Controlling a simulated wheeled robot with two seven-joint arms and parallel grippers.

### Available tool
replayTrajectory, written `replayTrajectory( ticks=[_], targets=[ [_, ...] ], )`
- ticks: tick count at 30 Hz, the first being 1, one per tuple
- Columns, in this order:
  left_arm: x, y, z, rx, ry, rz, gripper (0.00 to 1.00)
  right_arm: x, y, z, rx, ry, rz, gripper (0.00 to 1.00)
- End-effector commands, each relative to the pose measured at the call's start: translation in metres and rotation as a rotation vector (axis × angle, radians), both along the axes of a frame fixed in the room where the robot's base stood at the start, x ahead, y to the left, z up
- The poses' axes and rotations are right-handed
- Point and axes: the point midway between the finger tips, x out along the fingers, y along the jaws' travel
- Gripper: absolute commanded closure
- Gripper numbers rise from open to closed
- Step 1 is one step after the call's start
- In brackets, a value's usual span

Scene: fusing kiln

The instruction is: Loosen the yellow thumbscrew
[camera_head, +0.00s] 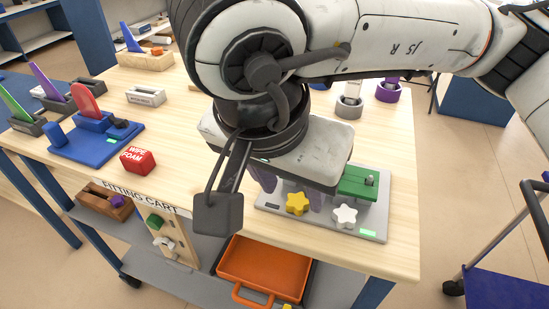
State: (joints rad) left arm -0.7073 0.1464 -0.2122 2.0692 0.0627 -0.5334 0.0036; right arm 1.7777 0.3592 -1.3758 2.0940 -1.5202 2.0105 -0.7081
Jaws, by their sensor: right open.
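The yellow thumbscrew (297,203) is a star-shaped knob at the front of a grey plate (377,229) on the fitting cart's wooden top. My right gripper (291,190) reaches down over the plate, its bulky body hiding the plate's back left part. Its two purplish fingers are open, one to the left of the yellow thumbscrew and one close to its right side. I cannot tell whether either finger touches it. A white star-shaped thumbscrew (344,216) sits just to the right, in front of a green block (358,183). My left gripper is not in view.
A red foam block (138,160) and a blue stand (84,147) with a red piece are on the left. An orange tray (263,268) is on the shelf below.

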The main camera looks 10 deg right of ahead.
Motion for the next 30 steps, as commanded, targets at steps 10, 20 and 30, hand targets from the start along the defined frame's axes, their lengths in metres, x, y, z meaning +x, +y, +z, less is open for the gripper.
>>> replayTrajectory(
  ticks=[10,20,30],
  targets=[
    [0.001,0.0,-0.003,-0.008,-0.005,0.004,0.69,0.01,-0.009,-0.033,0.001,0.0,-0.001,0.55],
    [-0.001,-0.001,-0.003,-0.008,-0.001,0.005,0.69,0.01,-0.009,-0.034,0.001,-0.001,-0.002,0.66],
    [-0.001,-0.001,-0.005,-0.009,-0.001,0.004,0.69,0.01,-0.009,-0.034,0.001,-0.001,0.006,0.96]
  ],
)
